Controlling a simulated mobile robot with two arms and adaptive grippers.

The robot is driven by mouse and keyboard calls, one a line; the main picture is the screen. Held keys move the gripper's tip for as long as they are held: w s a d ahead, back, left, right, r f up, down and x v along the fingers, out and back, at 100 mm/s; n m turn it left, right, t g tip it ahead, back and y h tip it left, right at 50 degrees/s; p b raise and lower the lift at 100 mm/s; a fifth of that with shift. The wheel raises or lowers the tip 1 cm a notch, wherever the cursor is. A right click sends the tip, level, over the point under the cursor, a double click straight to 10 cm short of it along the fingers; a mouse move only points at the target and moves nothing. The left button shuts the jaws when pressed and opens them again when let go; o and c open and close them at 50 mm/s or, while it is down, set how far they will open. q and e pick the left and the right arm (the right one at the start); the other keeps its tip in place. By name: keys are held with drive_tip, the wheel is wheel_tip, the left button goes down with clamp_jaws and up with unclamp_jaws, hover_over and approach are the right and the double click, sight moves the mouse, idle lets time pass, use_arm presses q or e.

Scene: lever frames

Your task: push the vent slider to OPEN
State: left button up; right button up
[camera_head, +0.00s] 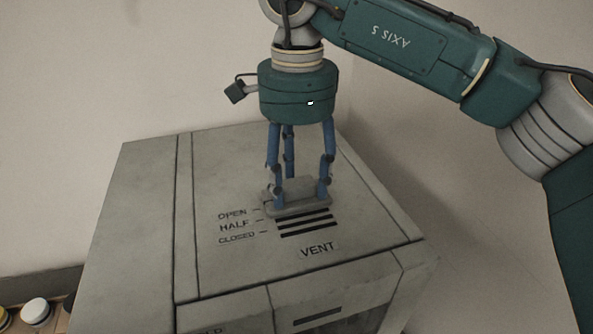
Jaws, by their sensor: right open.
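The vent slider (298,187) is a grey plate with a raised grip on top of the grey cabinet (150,215). Its left end lies beside the tick of the OPEN label (232,214), at the far end of the scale. Dark slots of the vent (306,227) show on its near side. My right gripper (301,198) points down over the slider, its blue fingers apart on either side of the raised grip. Whether the fingers touch the grip cannot be told. My left gripper is not in view.
HALF and CLOSED labels (238,238) lie nearer than OPEN, and a VENT label (318,250) sits nearer the front edge. The cabinet top around the slider is clear. Several small round-topped items (37,311) stand at lower left. A pale wall (100,70) rises behind.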

sight(296, 182)
wheel_tip(296, 182, up, 12)
idle(0.5)
